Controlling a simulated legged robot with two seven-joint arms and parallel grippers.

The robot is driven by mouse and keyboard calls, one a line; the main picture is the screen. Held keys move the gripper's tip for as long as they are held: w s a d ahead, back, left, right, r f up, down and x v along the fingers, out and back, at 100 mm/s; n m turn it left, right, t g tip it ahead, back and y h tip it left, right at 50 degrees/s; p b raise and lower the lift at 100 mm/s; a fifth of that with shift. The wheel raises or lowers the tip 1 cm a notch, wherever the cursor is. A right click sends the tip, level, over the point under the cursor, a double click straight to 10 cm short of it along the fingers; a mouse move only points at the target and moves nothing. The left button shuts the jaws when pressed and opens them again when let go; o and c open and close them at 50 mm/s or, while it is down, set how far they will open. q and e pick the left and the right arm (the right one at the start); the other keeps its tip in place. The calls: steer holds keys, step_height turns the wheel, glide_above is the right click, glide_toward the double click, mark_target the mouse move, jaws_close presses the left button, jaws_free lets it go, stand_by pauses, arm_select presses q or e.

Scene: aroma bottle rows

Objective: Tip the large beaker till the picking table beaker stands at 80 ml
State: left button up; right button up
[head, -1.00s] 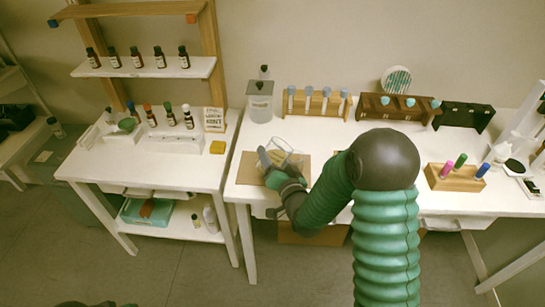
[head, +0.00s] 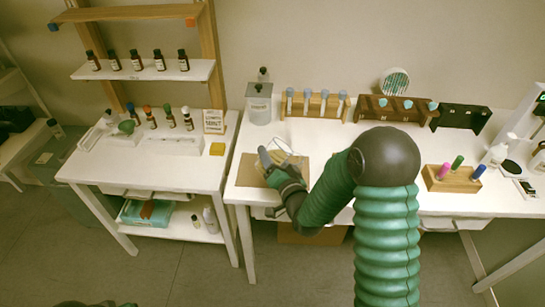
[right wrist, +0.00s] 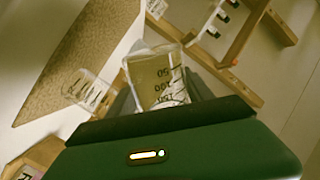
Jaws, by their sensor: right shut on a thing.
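My right gripper (head: 272,161) is over the brown mat on the right-hand table, shut on a clear beaker with measuring marks. In the right wrist view this beaker (right wrist: 155,78) sits between the dark fingers (right wrist: 160,103), tilted in the picture, with yellowish contents. A second clear marked beaker (right wrist: 90,91) shows to its left, close by; whether they touch and its liquid level cannot be told. In the head view the glass (head: 293,152) is faint and partly hidden by the gripper.
The brown mat (head: 247,174) lies under the gripper. Behind stand a clear container (head: 259,104) and a wooden rack (head: 313,105) of blue-capped tubes. A wooden block (head: 453,180) with coloured pens is at right. The left table holds several bottles and a yellow block (head: 217,149).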

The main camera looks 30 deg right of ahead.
steer(key=shift+r+m+p, duration=0.7)
steer(key=shift+m+p, duration=0.4)
steer(key=shift+p, duration=0.2)
stand_by(0.4)
steer(key=shift+f, duration=0.1)
steer(key=shift+f+b, duration=0.1)
steer(key=shift+b, duration=0.2)
stand_by(0.4)
steer(key=shift+d+f+m+y, duration=0.1)
steer(key=shift+f+m+y, duration=0.1)
steer(key=shift+m, duration=0.45)
steer(key=shift+f+m+y, duration=0.15)
steer(key=shift+m+y, duration=0.05)
steer(key=shift+m, duration=0.45)
stand_by(3.4)
